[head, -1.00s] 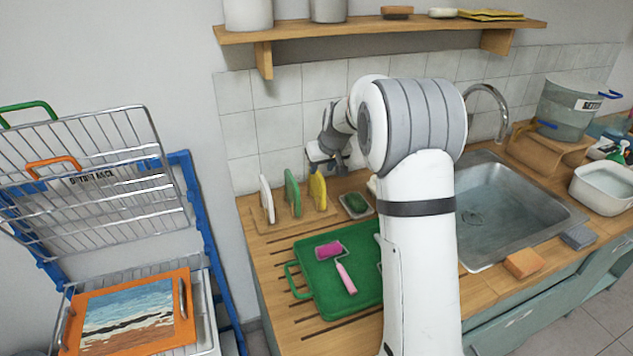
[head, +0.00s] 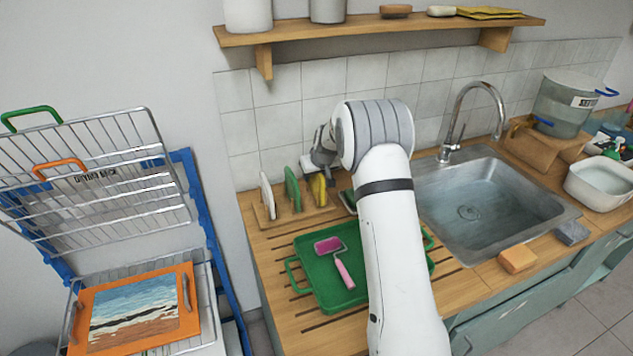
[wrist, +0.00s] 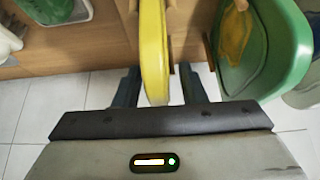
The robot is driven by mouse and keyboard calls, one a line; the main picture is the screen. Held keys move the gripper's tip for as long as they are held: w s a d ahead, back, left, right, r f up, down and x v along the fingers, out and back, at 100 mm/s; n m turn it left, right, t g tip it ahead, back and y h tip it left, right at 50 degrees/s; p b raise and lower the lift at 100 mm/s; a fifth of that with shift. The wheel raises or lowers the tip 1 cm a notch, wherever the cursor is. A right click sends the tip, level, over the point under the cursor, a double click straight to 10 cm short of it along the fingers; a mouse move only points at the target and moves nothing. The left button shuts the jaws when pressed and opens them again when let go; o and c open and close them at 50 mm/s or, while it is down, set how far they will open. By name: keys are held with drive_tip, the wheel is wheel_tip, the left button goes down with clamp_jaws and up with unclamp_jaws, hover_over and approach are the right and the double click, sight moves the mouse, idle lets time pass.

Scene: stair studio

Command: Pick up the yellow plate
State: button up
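The yellow plate (head: 318,190) stands upright on edge in a wooden rack, rightmost of the upright plates. In the wrist view the yellow plate (wrist: 154,50) shows edge-on, between the two dark fingers of my gripper (wrist: 157,88). Gaps show on both sides of the plate, so the gripper is open around its edge. In the head view my gripper (head: 322,166) is just above and at the plate, partly hidden by my arm. The green plate (head: 292,188) stands beside it, and shows close to one finger in the wrist view (wrist: 280,50).
A white plate (head: 267,195) stands at the rack's left end. A dish with a green sponge (wrist: 58,8) lies on the other side of the yellow plate. A green tray (head: 318,277) holds a pink roller (head: 343,272). The sink (head: 495,205) is to the right.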

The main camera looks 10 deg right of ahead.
clamp_jaws()
idle(0.3)
drive_tip(key=shift+r, duration=0.15)
wheel_tip(320, 180, up, 10)
drive_tip(key=shift+f+b, duration=0.1)
drive_tip(key=shift+b, duration=1.05)
